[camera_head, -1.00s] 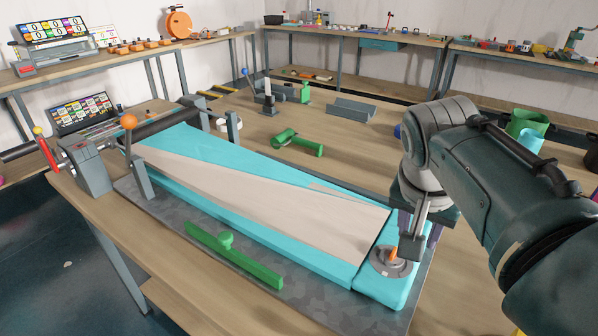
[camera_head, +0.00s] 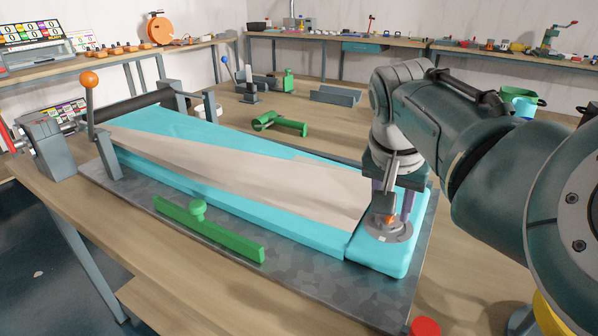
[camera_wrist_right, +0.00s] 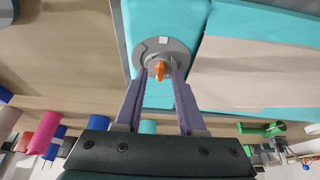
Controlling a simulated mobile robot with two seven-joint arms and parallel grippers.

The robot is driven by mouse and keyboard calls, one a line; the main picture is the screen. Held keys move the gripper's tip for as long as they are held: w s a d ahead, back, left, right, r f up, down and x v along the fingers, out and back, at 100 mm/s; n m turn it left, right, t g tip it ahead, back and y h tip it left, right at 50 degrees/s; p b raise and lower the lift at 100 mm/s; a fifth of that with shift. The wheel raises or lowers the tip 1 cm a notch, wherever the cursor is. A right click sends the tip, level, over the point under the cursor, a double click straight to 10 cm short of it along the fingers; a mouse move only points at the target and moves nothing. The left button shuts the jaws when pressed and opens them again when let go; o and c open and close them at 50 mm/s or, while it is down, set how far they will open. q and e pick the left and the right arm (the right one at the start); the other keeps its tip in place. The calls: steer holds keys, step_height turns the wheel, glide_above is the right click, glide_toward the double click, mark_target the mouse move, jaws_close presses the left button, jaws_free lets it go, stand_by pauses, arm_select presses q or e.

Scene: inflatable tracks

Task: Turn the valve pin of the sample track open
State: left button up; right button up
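The sample track (camera_head: 300,232) is a cyan inflatable with a beige top strip, lying on a grey mat. On its near right end is a round grey valve (camera_head: 402,236) with a small orange valve pin (camera_head: 390,219). My right gripper (camera_head: 390,212) points down over the valve. In the right wrist view, its two purple-grey fingers (camera_wrist_right: 159,82) stand apart, one on each side of the orange pin (camera_wrist_right: 159,70), with gaps visible beside it. Whether the fingertips touch the valve disc (camera_wrist_right: 177,52) is unclear. My left gripper is not in view.
A green bar with a knob (camera_head: 208,228) lies on the mat (camera_head: 330,292) in front of the track. A roller (camera_head: 140,104) and an orange-knobbed lever (camera_head: 89,80) stand at the left end. A green part (camera_head: 280,123) lies behind the track. A red round thing (camera_head: 425,326) is at the front edge.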

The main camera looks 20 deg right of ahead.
steer(key=shift+w+d+f, duration=0.1)
steer(key=shift+f, duration=0.1)
jaws_close()
stand_by(0.3)
stand_by(0.3)
